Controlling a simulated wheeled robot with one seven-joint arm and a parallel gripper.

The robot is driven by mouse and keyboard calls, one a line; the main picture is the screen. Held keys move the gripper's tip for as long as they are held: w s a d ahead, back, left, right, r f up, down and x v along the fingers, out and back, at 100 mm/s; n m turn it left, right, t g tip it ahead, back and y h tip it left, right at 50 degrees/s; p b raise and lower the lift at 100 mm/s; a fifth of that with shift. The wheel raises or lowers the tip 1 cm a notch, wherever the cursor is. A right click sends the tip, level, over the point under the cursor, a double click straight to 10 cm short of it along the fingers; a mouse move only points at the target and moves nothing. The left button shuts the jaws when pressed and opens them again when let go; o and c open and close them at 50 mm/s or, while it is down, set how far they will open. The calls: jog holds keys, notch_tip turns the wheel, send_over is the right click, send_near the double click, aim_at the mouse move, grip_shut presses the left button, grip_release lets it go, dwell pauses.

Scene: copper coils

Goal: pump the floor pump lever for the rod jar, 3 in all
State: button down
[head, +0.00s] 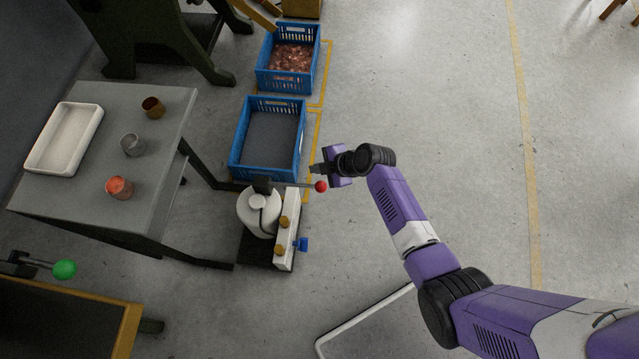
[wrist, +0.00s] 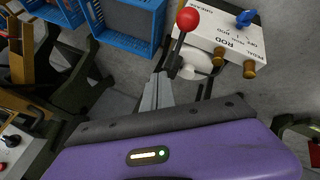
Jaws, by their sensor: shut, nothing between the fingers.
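The floor pump (head: 285,236) stands beside the grey table, with a white round body (head: 256,214) and a white panel. Its lever ends in a red ball (head: 321,186) and sticks out to the right, roughly level. In the wrist view the red ball (wrist: 187,19) is at the top, and the panel (wrist: 225,38) carries the word ROD. My gripper (head: 315,170) is shut and empty, close to the red ball and just beyond it in the head view. In the wrist view its fingers (wrist: 157,93) show together below the ball. I cannot tell whether they touch the lever.
An empty-looking blue crate (head: 268,170) and a crate of copper pieces (head: 291,80) stand behind the pump. The table (head: 165,170) holds a white tray (head: 40,150) and three cups. A green ball lever (head: 64,269) is at lower left.

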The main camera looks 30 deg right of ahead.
jog(key=b, duration=0.5)
send_over(321, 185)
jog(key=f, duration=0.6)
jog(key=shift+w+a+f, duration=0.1)
jog(key=shift+a+f, duration=0.15)
jog(key=shift+f, duration=0.15)
jog(key=shift+d+f+b, duration=0.15)
jog(key=shift+f+b, duration=0.5)
jog(key=shift+b, duration=0.05)
jog(key=shift+f, duration=0.1)
dwell(0.4)
jog(key=shift+f+b, duration=0.25)
jog(key=shift+b, duration=0.3)
